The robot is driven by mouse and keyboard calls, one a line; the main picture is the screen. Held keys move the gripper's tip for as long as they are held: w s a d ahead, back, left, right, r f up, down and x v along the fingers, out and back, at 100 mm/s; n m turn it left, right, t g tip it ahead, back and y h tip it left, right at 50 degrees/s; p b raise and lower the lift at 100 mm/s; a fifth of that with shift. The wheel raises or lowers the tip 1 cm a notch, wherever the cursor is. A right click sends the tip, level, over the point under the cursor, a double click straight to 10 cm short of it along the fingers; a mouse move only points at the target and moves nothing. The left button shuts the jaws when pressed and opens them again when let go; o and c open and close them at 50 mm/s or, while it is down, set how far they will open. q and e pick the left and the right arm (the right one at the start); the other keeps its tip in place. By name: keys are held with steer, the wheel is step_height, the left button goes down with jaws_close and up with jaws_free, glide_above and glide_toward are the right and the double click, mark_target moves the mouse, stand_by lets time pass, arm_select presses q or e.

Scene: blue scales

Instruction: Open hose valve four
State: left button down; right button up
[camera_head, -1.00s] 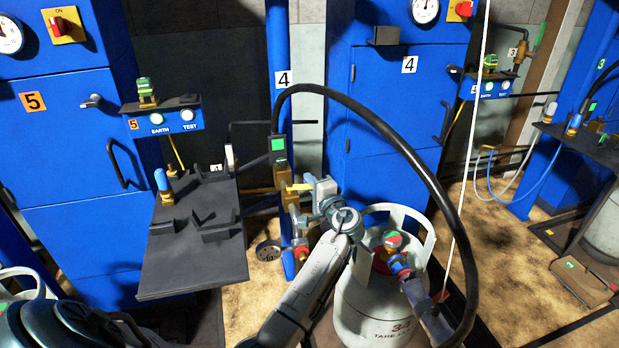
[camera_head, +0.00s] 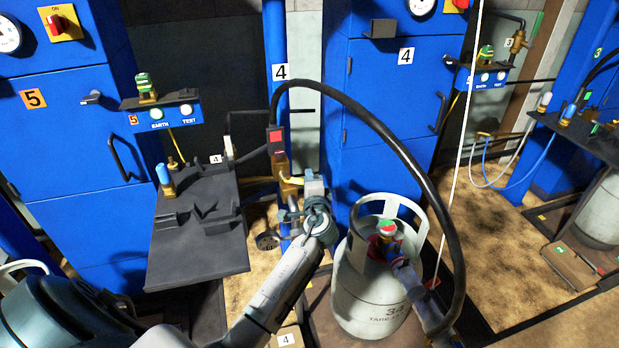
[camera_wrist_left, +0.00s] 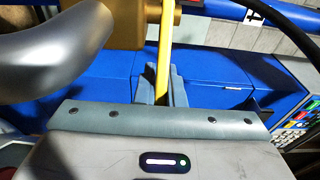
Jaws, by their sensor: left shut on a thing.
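Hose valve four is a brass body (camera_head: 284,166) with a yellow lever (camera_head: 292,181), on the blue pipe marked 4. A black box with a red indicator (camera_head: 276,137) sits just above it, and a black hose (camera_head: 375,118) arches from there to the right. My left gripper (camera_head: 311,184) is at the lever's right end. In the left wrist view the yellow lever (camera_wrist_left: 164,50) runs down from the brass body (camera_wrist_left: 122,22) to between the grey fingers (camera_wrist_left: 173,85), which are shut on it. The lever's gripped end is partly hidden. My right gripper is not in view.
A dark shelf (camera_head: 190,262) stands left of the valve. A grey gas cylinder (camera_head: 370,305) with a collar stands to the right, close to my left forearm. Blue cabinets (camera_head: 385,100) stand behind. A thin white line (camera_head: 466,130) hangs at right.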

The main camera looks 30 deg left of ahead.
arm_select(q)
steer(key=c, duration=1.5)
jaws_free()
steer(key=shift+s+d, duration=0.1)
steer(key=v, duration=1)
steer(key=shift+s+d, duration=0.2)
steer(key=shift+s, duration=0.05)
steer(key=shift+c, duration=0.3)
